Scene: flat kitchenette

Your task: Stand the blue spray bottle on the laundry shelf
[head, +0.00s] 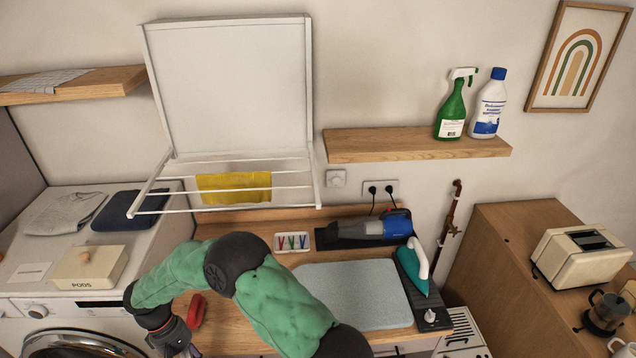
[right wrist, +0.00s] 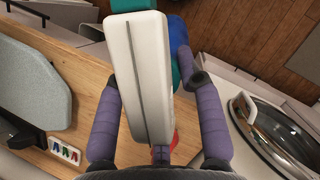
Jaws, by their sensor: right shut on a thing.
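My right gripper (head: 176,338) is low at the front left in the head view, in front of the counter and beside the washing machine. In the right wrist view, the fingers of my right gripper (right wrist: 157,85) are on both sides of a white, seamed part, which looks like the head of the blue spray bottle (right wrist: 140,75). A blue part shows beyond it; most of the bottle is hidden. A red part shows next to the gripper in the head view. A wooden wall shelf (head: 370,146) holds a green spray bottle (head: 452,110) and a white, blue-capped bottle (head: 488,105) at its right end. My left gripper is out of view.
The shelf's left half is bare. An open drying rack (head: 228,90) with a yellow cloth (head: 234,188) juts from the wall left of it. A handheld vacuum (head: 368,228), an ironing pad (head: 345,295) and an iron (head: 418,268) occupy the counter below.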

